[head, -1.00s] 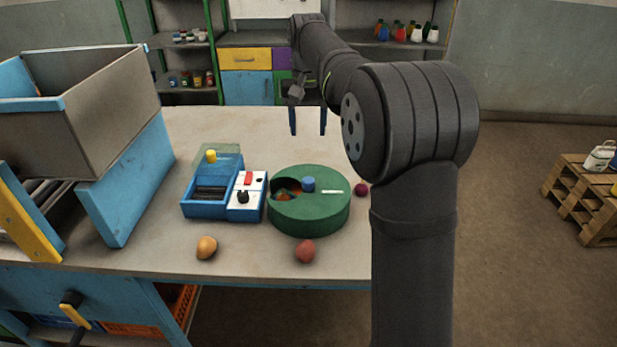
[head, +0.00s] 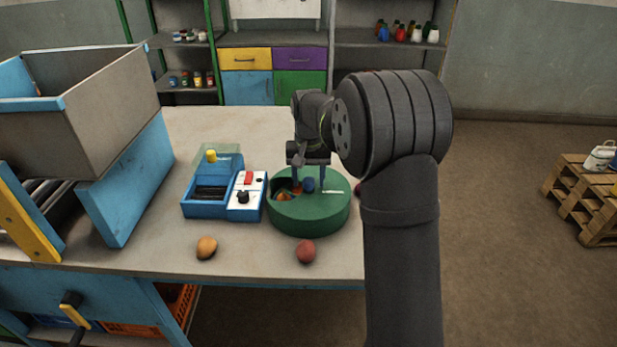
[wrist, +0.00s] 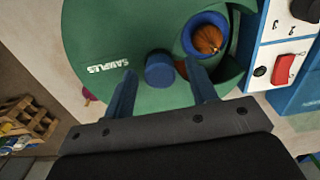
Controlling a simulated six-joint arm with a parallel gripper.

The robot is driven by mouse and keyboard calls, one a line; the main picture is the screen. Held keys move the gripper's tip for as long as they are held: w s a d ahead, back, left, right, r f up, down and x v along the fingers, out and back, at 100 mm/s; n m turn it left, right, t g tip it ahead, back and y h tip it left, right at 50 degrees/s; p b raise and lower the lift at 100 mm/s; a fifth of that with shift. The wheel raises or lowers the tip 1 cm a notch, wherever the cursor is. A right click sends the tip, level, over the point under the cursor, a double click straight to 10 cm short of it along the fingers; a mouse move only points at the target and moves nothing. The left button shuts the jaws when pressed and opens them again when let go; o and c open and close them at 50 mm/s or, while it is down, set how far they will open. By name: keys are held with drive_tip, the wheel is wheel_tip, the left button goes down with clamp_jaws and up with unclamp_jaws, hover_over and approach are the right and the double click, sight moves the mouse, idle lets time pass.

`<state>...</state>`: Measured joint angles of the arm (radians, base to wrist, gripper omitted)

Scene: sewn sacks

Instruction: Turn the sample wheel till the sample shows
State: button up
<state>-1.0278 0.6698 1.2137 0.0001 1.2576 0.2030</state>
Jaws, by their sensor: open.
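The green sample wheel (head: 315,213) stands on the table, with a blue knob (head: 309,185) on its top and an opening to the left of the knob. In the wrist view the word SAMPLES is on the green top (wrist: 118,30), and an orange-brown thing (wrist: 207,39) shows in a blue-rimmed cup (wrist: 190,47) within the opening. A little red shows beside it. My gripper (head: 309,189) is open over the wheel, its fingers on either side of the knob. The knob also shows between the fingers in the wrist view (wrist: 160,70). I cannot tell whether they touch it.
A blue device (head: 212,200) with a white switch panel (head: 246,196) stands close left of the wheel. An orange-yellow lump (head: 207,247) and a reddish lump (head: 305,251) lie near the table's front edge. A large grey bin (head: 110,110) stands at the left. The table behind is clear.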

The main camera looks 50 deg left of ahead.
clamp_jaws()
